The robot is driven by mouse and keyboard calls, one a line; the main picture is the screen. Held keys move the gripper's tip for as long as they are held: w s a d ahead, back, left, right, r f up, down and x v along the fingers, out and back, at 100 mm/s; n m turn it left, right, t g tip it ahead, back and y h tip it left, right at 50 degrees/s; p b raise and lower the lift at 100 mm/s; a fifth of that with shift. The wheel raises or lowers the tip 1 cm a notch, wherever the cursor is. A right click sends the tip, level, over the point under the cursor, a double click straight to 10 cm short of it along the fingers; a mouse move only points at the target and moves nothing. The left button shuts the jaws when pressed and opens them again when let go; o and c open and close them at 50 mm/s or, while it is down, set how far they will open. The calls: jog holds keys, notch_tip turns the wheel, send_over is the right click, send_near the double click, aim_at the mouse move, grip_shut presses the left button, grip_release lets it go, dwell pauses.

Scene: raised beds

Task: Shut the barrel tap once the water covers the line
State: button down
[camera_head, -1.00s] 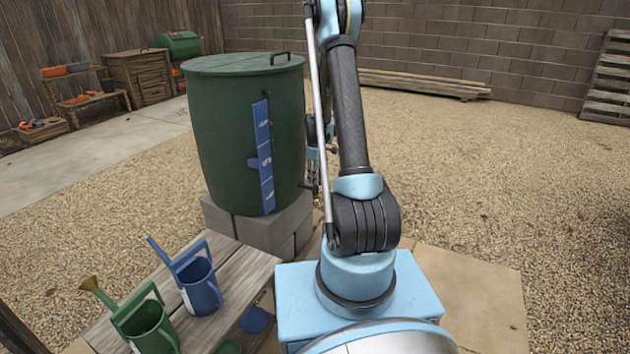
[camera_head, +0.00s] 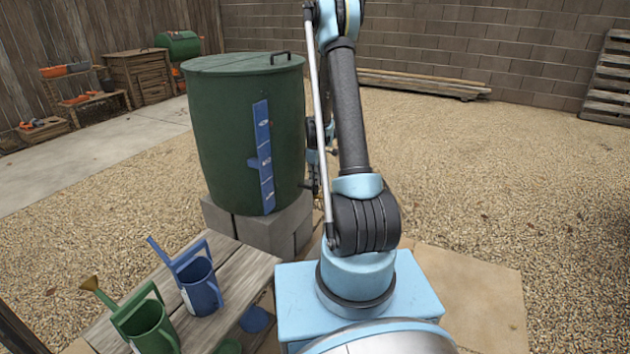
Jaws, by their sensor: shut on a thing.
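The green rain barrel (camera_head: 222,130) stands upright with its lid on, on grey blocks. A blue gauge strip (camera_head: 264,150) with white marks runs down its front. I cannot make out a water level on it. The barrel tap (camera_head: 308,186) is a small dark shape low on the barrel's right side, mostly hidden by my arm. My gripper (camera_head: 315,172) is at the tap, small and partly behind my arm's rod; it is shut on the tap, but its fingertips are hard to make out.
A blue watering can (camera_head: 203,290) and a green watering can (camera_head: 148,328) stand on a wooden bench (camera_head: 240,268) at the lower left. Grey blocks (camera_head: 270,233) support the barrel. Open gravel (camera_head: 480,180) lies to the right. Planks lie by the back wall.

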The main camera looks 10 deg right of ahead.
jog(key=m, duration=0.5)
jog(key=shift+w+m, duration=0.1)
jog(key=shift+m, duration=0.2)
jog(key=m, duration=1.2)
dwell(0.4)
jog(key=c, duration=1.7)
grip_release()
jog(key=shift+r, duration=0.1)
